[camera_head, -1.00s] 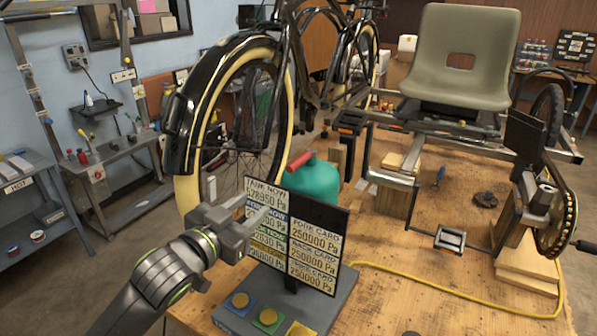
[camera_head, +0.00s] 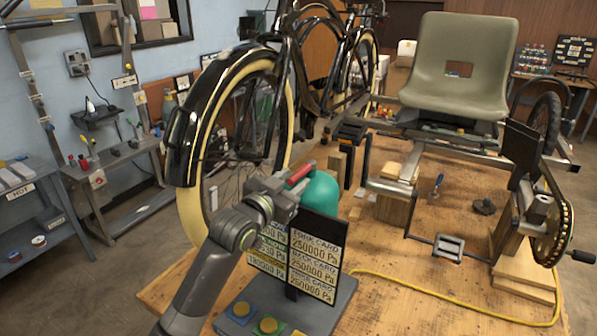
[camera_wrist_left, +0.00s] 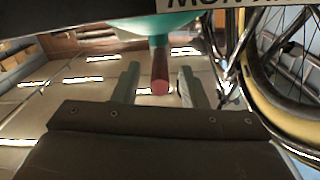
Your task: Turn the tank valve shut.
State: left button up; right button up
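The teal tank (camera_head: 321,194) stands on the wooden bench behind the readout board. Its red valve handle (camera_head: 301,174) sticks out at the upper left of the tank. My left gripper (camera_head: 292,186) is at the handle, overlapping it in the head view. In the left wrist view the red handle (camera_wrist_left: 159,77) lies between the two spread fingers of my left gripper (camera_wrist_left: 158,88), with a gap on either side. The teal tank (camera_wrist_left: 155,30) shows at the top there. My right gripper is not in view.
The readout board (camera_head: 318,252) with pressure numbers stands close beside my left arm, on a grey base with coloured buttons (camera_head: 267,325). The black bicycle wheel (camera_head: 232,150) is just behind. A yellow hose (camera_head: 440,291) crosses the bench; its front right is mostly clear.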

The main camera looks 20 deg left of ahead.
aim_at(298, 175)
pick_arm(q)
jog(key=shift+w+d, duration=0.2)
jog(key=shift+w, duration=1.4)
jog(key=shift+c, duration=0.3)
grip_shut()
